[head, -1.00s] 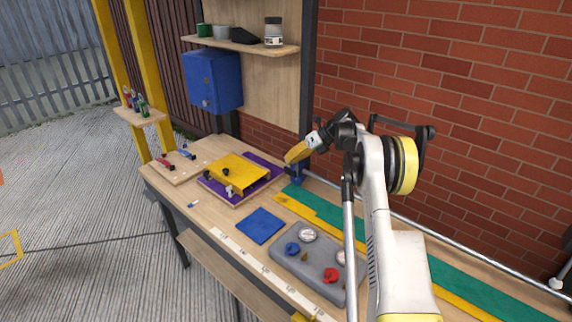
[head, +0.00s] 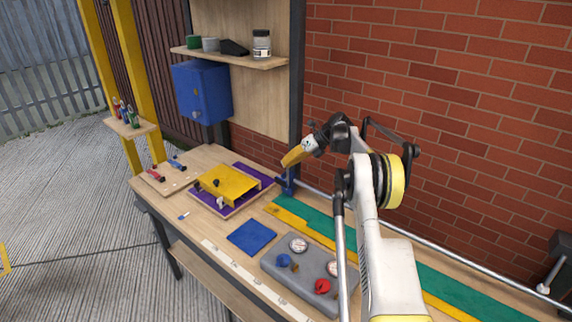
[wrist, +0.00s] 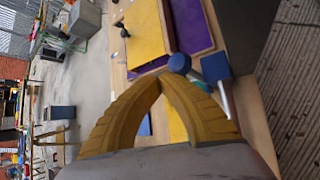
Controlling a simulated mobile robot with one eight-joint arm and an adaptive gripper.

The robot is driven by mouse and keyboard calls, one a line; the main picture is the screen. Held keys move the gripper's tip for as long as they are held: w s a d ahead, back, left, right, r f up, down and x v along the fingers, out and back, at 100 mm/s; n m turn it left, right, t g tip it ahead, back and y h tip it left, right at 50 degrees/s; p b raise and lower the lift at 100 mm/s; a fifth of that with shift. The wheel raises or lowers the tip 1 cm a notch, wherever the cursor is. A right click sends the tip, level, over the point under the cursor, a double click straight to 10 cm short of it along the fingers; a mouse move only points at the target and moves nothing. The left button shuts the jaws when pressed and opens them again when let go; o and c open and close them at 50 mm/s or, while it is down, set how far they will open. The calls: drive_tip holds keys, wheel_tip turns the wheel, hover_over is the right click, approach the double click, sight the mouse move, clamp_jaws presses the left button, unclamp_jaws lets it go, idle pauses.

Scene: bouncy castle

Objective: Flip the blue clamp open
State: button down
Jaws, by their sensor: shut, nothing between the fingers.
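A small blue clamp (head: 176,163) sits beside a red clamp (head: 155,174) on a wooden board at the bench's far left end. At this size I cannot tell how its lever lies. My gripper (head: 285,165) is above the back of the bench, well to the right of the blue clamp and apart from it. Its yellow fingers are shut with their tips together and empty, as the wrist view (wrist: 160,82) shows. A blue fitting (head: 287,186) with a rod is below the fingertips by the dark post; it also shows in the wrist view (wrist: 215,68).
A yellow plate (head: 228,184) on a purple base (head: 260,172) lies between my gripper and the clamps. A blue cabinet (head: 200,90) and shelf (head: 228,57) are above. A grey gauge panel (head: 305,280) and blue mat (head: 251,237) are nearer.

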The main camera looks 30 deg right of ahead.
drive_tip(key=shift+w+d+r, duration=0.1)
drive_tip(key=shift+d+r, duration=0.15)
drive_tip(key=shift+d, duration=0.3)
drive_tip(key=v, duration=1.1)
drive_tip(key=shift+s+a, duration=0.2)
drive_tip(key=shift+s, duration=0.15)
